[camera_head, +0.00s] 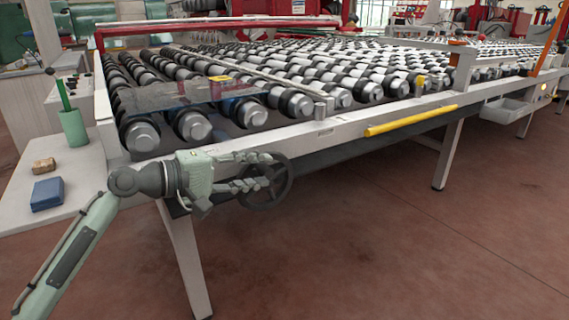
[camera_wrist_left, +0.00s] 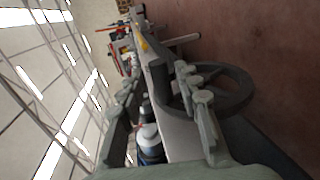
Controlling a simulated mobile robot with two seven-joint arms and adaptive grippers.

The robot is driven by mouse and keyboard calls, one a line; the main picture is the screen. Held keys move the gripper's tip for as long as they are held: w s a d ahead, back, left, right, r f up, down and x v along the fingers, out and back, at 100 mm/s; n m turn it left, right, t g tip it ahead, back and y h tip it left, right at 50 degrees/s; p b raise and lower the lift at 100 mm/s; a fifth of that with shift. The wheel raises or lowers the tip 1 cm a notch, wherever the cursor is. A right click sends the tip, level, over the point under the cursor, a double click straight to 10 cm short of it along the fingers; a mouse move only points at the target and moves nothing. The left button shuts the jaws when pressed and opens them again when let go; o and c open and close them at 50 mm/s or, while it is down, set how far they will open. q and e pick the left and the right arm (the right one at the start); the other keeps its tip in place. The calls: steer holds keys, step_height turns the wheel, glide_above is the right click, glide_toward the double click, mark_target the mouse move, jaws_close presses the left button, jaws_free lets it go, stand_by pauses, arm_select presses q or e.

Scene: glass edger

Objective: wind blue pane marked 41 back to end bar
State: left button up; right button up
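A see-through bluish pane (camera_head: 165,96) lies flat on the rollers at the near left end of the table. A small yellow tag (camera_head: 220,78) shows at its far side; its number is too small to read. A red bar (camera_head: 200,24) spans the table's left end. A dark handwheel (camera_head: 268,182) sits on the front side below the rail; it also shows in the left wrist view (camera_wrist_left: 240,92). My left gripper (camera_head: 272,170) is open at the wheel, its fingers overlapping the rim in the head view. I cannot tell whether they touch it. My right gripper is out of view.
A side shelf (camera_head: 80,172) at the left holds a green cup (camera_head: 74,128), a blue box (camera_head: 47,194) and a small brown block (camera_head: 44,165). A yellow bar (camera_head: 410,120) runs along the front rail. The floor (camera_head: 360,245) in front is clear.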

mark_target(281, 169)
arm_select(q)
steer(key=x, duration=0.6)
steer(key=shift+d, duration=0.1)
steer(key=shift+c, duration=0.3)
jaws_close()
